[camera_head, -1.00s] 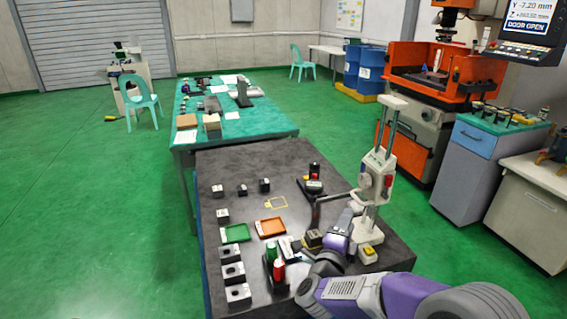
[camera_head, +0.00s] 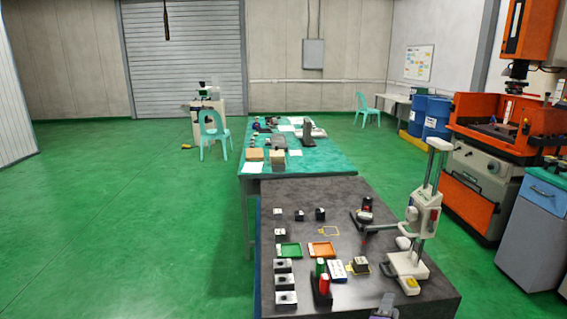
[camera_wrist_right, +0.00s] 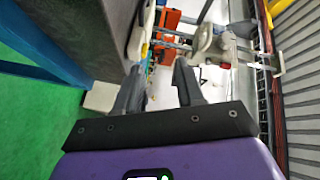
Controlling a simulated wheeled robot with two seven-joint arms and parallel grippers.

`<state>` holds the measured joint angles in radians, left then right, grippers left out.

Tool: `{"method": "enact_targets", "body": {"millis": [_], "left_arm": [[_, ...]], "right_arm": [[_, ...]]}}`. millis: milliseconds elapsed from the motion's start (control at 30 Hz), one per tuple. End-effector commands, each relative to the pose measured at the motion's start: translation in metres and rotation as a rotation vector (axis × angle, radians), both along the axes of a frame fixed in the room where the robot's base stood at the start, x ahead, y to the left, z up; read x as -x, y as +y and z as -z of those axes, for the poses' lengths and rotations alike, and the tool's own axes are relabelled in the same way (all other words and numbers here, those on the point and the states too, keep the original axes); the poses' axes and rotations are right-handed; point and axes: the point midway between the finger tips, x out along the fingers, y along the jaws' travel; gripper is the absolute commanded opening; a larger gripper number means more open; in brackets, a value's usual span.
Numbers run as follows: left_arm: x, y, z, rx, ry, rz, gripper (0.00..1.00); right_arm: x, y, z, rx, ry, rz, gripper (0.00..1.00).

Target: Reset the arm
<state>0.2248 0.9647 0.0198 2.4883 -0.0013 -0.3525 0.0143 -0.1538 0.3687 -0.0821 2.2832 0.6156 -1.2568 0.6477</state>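My right gripper (camera_head: 385,306) shows only as a small grey and purple part at the bottom edge of the head view, by the front edge of the dark table (camera_head: 420,300). In the right wrist view the right gripper (camera_wrist_right: 158,70) has its two dark fingers apart, with nothing between them. The side of the table (camera_wrist_right: 90,35) is to the left of the fingers. My left arm and gripper are not in view.
A white height-measuring stand (camera_head: 424,215) is at the table's right side. A green tray (camera_head: 289,250), an orange tray (camera_head: 321,249) and several small dark blocks lie to the left. Green floor is clear on the left.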

Motion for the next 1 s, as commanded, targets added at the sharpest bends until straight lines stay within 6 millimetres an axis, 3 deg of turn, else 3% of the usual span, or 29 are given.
{"method": "enact_targets", "body": {"millis": [167, 333, 467, 600, 700, 800, 900, 1000], "left_arm": [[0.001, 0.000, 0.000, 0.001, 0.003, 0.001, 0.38], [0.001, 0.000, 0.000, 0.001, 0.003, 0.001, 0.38], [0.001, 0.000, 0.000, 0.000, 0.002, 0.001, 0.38], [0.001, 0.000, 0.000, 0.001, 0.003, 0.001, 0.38], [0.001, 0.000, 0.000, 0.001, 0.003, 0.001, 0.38], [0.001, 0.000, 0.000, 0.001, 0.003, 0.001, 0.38], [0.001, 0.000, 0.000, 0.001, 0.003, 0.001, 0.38], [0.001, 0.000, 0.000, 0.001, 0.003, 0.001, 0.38]], "right_arm": [[0.000, 0.024, 0.073, 0.064, 0.235, -0.152, 0.38], [0.024, 0.057, 0.172, 0.133, 0.546, -0.382, 0.38], [0.072, 0.089, 0.254, 0.173, 0.814, -0.629, 0.38], [0.144, 0.123, 0.322, 0.184, 1.057, -0.922, 0.38], [0.195, 0.142, 0.350, 0.175, 1.181, -1.116, 0.38], [0.236, 0.156, 0.365, 0.162, 1.257, -1.272, 0.38], [0.260, 0.164, 0.371, 0.153, 1.295, -1.369, 0.38], [0.270, 0.167, 0.373, 0.149, 1.307, -1.410, 0.38]]}}
